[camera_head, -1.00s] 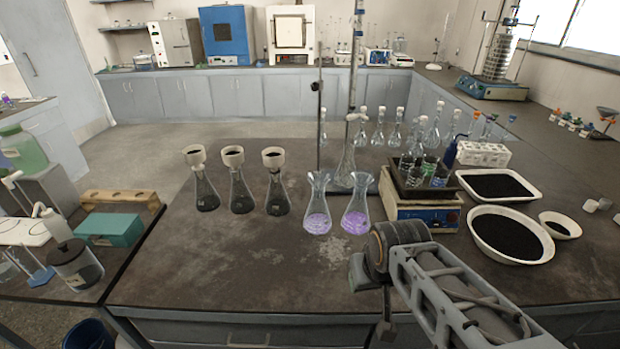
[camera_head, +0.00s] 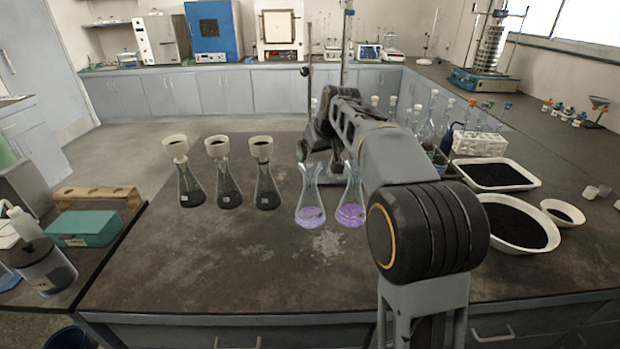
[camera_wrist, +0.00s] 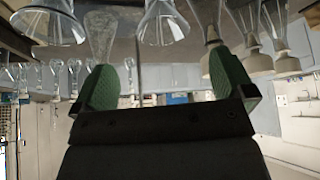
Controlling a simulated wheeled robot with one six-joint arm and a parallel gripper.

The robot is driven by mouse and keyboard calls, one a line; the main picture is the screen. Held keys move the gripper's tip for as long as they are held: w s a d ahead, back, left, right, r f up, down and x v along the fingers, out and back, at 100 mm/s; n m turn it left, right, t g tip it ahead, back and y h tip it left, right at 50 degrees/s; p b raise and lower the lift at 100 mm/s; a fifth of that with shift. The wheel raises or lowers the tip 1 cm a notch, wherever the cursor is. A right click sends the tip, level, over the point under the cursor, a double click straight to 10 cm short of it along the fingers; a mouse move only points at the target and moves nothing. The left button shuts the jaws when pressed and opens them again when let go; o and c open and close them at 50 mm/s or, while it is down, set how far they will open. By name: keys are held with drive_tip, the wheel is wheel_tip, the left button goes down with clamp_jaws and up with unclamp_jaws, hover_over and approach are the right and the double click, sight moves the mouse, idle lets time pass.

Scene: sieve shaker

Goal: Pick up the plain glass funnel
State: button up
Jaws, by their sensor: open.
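I cannot clearly single out a plain glass funnel. Two clear glass vessels with flared, funnel-like tops and purple contents stand side by side, the left one (camera_head: 309,195) and the right one (camera_head: 350,196). I cannot tell whether their tops are separate funnels. In the upside-down wrist view two flared clear mouths show, one at the top middle (camera_wrist: 162,24) and one at the top left (camera_wrist: 48,26). My gripper (camera_wrist: 165,82) is open with green pads and nothing visible between them. In the head view it is partly hidden by my arm, just behind the left purple vessel.
Several flasks with white funnels (camera_head: 176,146) stand left of the purple vessels. A small funnel on a stand (camera_head: 599,103) is far right. A thin stand rod (camera_head: 308,90) rises behind my gripper. Black-filled trays (camera_head: 500,176) lie right.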

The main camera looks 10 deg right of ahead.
sight(310, 177)
drive_tip(key=x, duration=1.1)
drive_tip(key=shift+w+a+f, duration=0.15)
drive_tip(key=c, duration=0.9)
drive_tip(key=shift+c, duration=0.3)
